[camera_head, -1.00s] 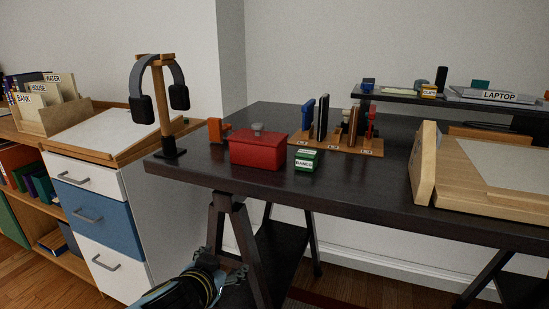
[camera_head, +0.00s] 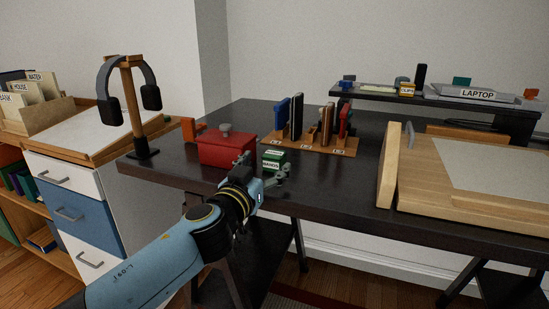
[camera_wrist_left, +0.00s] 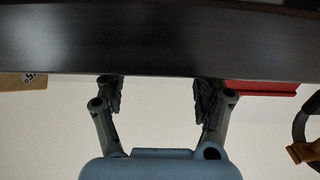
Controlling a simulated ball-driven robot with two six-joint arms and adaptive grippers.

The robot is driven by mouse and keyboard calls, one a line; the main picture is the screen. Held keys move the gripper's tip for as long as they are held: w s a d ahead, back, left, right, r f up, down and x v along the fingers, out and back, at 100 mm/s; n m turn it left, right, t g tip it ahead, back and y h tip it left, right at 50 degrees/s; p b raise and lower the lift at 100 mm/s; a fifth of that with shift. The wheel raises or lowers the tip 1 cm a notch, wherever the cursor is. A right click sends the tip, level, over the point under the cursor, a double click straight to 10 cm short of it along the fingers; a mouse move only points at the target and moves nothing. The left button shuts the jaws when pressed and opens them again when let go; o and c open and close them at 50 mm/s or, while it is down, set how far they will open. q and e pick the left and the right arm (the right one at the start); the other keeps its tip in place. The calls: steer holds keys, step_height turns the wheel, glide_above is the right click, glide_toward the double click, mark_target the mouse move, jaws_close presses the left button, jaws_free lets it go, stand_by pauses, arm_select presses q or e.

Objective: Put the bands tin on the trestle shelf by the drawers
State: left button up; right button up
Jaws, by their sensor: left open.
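The bands tin (camera_head: 273,157), a small green box with a white label, stands on the dark desk just right of the red lidded box (camera_head: 224,149). My left gripper (camera_head: 262,172) is open at the desk's front edge, just in front of the tin in the head view. In the left wrist view its fingers (camera_wrist_left: 158,95) are apart with nothing between them; the tin cannot be made out there. The dark trestle shelf (camera_head: 265,258) is under the desk, right of the drawers (camera_head: 74,212), partly hidden by my left arm. My right gripper is not in view.
Behind the tin stands a wooden rack (camera_head: 335,147) with upright items. A headphone stand (camera_head: 137,110) is at the desk's left end and a wooden drawing board (camera_head: 430,190) is at right. The desk's front edge (camera_wrist_left: 150,72) crosses the left wrist view.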

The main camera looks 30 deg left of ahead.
mark_target(273, 154)
arm_select(q)
steer(key=x, duration=0.3)
steer(key=p+x, duration=0.1)
steer(key=x, duration=0.2)
steer(key=shift+a+r, duration=0.15)
steer(key=shift+a, duration=0.1)
steer(key=shift+s, duration=0.1)
steer(key=c, duration=1.3)
steer(key=shift+r, duration=0.1)
